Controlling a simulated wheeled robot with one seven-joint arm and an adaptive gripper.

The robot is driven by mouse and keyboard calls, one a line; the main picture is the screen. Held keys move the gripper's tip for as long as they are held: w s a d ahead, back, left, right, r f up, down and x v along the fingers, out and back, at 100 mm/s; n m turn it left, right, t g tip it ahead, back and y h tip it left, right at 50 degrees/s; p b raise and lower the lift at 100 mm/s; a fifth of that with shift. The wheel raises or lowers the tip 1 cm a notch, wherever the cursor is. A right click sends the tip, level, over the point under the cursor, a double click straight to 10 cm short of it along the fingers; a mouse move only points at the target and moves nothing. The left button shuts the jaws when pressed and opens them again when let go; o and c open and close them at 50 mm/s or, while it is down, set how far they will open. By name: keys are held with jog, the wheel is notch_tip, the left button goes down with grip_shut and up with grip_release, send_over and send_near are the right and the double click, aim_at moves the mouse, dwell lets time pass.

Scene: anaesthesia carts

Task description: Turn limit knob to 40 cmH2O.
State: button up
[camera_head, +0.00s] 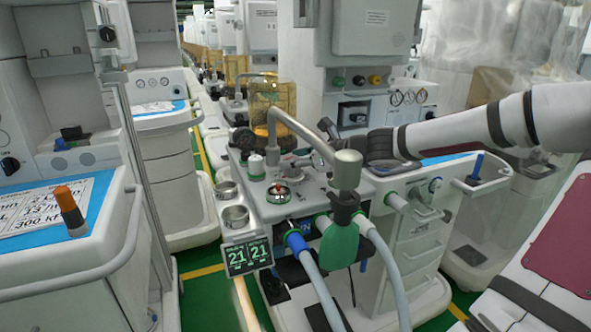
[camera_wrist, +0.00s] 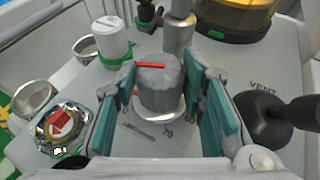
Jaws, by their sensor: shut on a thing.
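The limit knob (camera_wrist: 158,84) is a grey ribbed cap with a red line on its top, standing on a pale round base. In the wrist view the red line lies across the far left part of the top. A printed "70" and other small lettering show on the panel on the near side; a 40 mark cannot be made out. My gripper (camera_wrist: 161,79) has its teal-padded fingers on the left and right of the knob, shut on it. In the head view the knob and fingertips are hard to make out behind the metal canister (camera_head: 347,170).
A red-centred chrome dial (camera_wrist: 62,128) and a white-capped cylinder (camera_wrist: 110,38) stand left of the knob. A black ball lever (camera_wrist: 265,118) is close on the right. In the head view, a curved metal pipe (camera_head: 290,119) and grey hoses (camera_head: 322,289) crowd the cart.

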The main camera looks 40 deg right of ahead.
jog(key=shift+a+m+h+b, duration=0.15)
jog(key=shift+m+h+b, duration=1.6)
jog(key=shift+b, duration=2.65)
jog(key=o, duration=1.2)
jog(key=shift+s, duration=0.1)
